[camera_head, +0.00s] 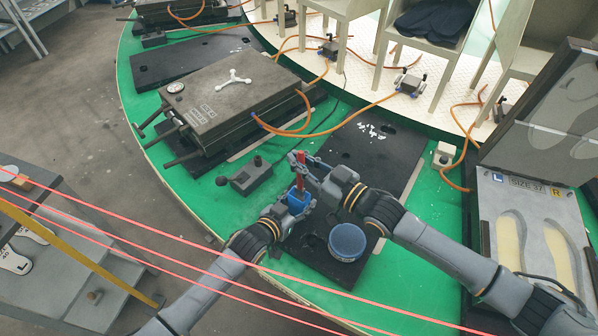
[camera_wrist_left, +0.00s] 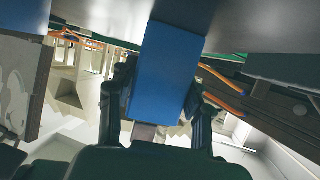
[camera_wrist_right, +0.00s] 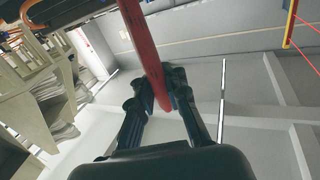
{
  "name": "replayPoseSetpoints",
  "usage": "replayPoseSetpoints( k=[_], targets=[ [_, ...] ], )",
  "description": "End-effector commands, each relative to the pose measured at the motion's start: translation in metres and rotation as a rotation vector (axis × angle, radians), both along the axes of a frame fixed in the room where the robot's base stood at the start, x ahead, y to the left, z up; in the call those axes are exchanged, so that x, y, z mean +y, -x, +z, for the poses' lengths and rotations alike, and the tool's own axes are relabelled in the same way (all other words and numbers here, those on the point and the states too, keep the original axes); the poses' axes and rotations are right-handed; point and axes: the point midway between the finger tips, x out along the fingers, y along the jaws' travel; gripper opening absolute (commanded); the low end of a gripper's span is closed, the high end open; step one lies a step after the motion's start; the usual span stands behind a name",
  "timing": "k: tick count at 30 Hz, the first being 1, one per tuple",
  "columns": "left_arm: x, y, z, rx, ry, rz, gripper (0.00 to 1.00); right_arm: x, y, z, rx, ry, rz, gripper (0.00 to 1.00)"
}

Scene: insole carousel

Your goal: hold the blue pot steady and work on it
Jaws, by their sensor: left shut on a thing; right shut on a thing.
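A blue box-like body (camera_head: 298,201) is between the fingers of my left gripper (camera_head: 290,206); it also shows large in the left wrist view (camera_wrist_left: 165,75). My right gripper (camera_head: 308,168) is shut on a red, long, narrow part (camera_head: 300,172) just above the blue body. The red part runs between the right fingers in the right wrist view (camera_wrist_right: 148,55). I cannot tell whether the red and blue parts are joined. A round blue-topped pot (camera_head: 347,241) stands apart on the black plate, beside my right forearm, with no gripper on it.
The black plate (camera_head: 400,165) lies on the green carousel top (camera_head: 205,195). A heavy dark mould (camera_head: 225,95) with orange hoses stands at the back left. A small grey control box (camera_head: 250,176) is left of my grippers. An open insole mould (camera_head: 530,215) stands at the right.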

Motion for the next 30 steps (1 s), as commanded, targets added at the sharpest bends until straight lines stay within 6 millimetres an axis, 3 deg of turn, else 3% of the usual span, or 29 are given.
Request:
replayPoseSetpoints(
  k=[6, 17, 18, 21, 22, 30],
  targets=[
    [0.000, 0.001, -0.001, 0.003, -0.002, 0.000, 0.15, 0.000, 0.000, 0.037, -0.001, -0.002, 0.001, 0.00],
    [0.000, 0.001, -0.001, 0.003, -0.002, 0.000, 0.15, 0.000, 0.000, 0.047, 0.001, 0.000, 0.000, 0.00],
    [0.000, 0.001, -0.001, 0.003, -0.002, 0.000, 0.52, 0.000, 0.000, 0.047, 0.000, 0.000, 0.000, 0.00],
    [0.000, 0.001, -0.001, 0.003, -0.002, 0.000, 0.72, 0.000, 0.000, 0.047, 0.000, 0.000, 0.000, 0.00],
    [0.000, 0.001, -0.001, 0.002, -0.001, 0.000, 0.77, 0.000, 0.000, 0.047, 0.000, 0.000, 0.000, 0.00],
    [0.000, 0.000, 0.000, 0.001, -0.001, 0.000, 0.77, 0.000, 0.000, 0.047, 0.000, 0.000, 0.000, 0.00]
  ],
)
